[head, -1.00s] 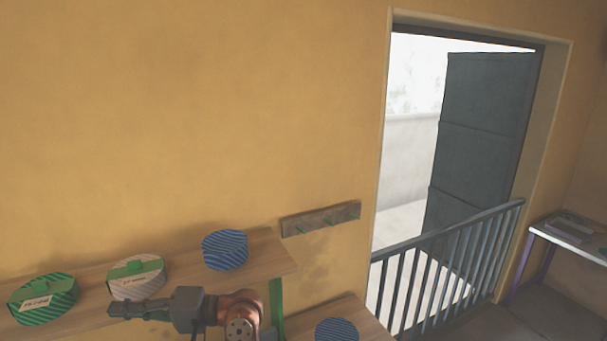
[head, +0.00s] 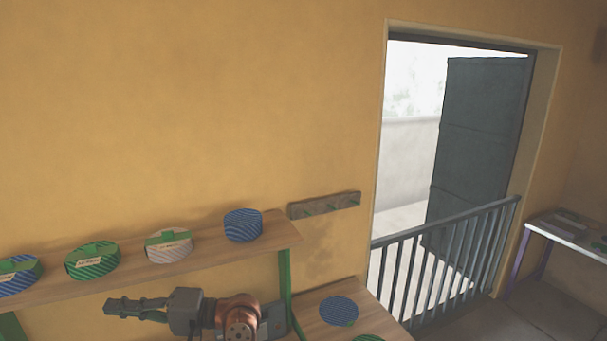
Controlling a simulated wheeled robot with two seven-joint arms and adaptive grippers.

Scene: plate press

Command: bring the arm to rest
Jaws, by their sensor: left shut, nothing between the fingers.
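My left gripper (head: 112,307) shows at the lower left, in front of and below the upper shelf. Its dark fingers are shut with nothing between them and point left. My copper-coloured wrist joint shows just right of it. The gripper is apart from the round striped boxes on the shelf. My right gripper is out of view.
The wooden shelf (head: 55,291) bears a blue box (head: 243,226), a pale box (head: 168,247), a green box (head: 92,262) and another blue one (head: 16,280). A lower board (head: 375,321) holds a blue disc (head: 339,311). A railing (head: 440,262) crosses the doorway.

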